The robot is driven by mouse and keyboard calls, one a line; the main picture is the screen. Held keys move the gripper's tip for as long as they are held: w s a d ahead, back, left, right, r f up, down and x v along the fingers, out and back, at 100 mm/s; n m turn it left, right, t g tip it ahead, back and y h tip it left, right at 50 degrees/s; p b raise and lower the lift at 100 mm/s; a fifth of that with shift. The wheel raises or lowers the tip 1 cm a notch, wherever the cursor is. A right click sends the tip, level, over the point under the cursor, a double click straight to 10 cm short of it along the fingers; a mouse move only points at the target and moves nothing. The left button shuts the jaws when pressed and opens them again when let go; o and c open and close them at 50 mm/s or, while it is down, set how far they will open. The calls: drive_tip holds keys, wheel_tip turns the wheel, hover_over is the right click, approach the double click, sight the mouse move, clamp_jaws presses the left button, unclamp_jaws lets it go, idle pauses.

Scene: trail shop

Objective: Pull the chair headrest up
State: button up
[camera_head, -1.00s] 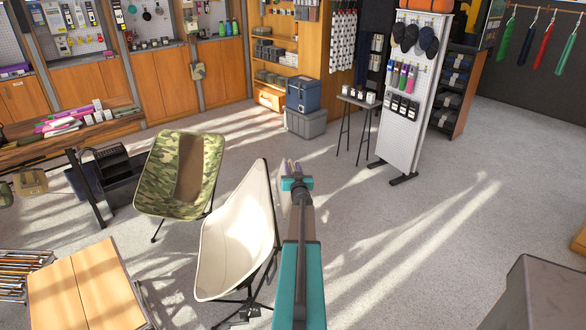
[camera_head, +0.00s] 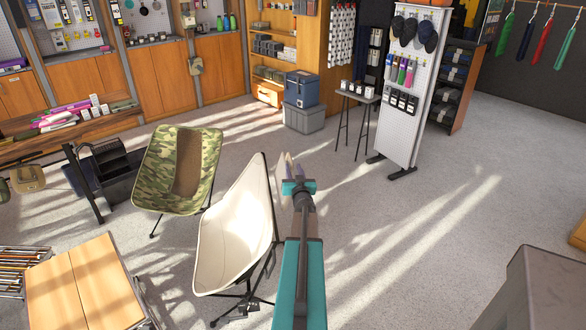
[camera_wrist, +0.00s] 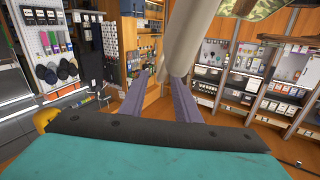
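The cream-white chair (camera_head: 237,240) stands in the lower middle of the head view, its tall back rising to a point at the upper right. I cannot make out a separate headrest. My gripper (camera_head: 287,158) is just right of the upper edge of that back. In the wrist view my gripper (camera_wrist: 160,78) has its two fingers apart, with an open gap between them. Cream fabric of the chair (camera_wrist: 200,35) comes down from the top, close to the right fingertip. I cannot tell if they touch. The wrist picture is upside down.
A camouflage chair (camera_head: 178,172) stands left of the cream one. A wooden-topped table (camera_head: 85,285) is at lower left. A white pegboard stand (camera_head: 405,120) with caps is behind to the right. A grey block (camera_head: 540,290) is at lower right. The floor between is clear.

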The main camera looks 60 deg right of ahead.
drive_tip(key=b+v, duration=0.1)
drive_tip(key=v, duration=0.5)
drive_tip(key=shift+s+a, duration=0.25)
idle(0.7)
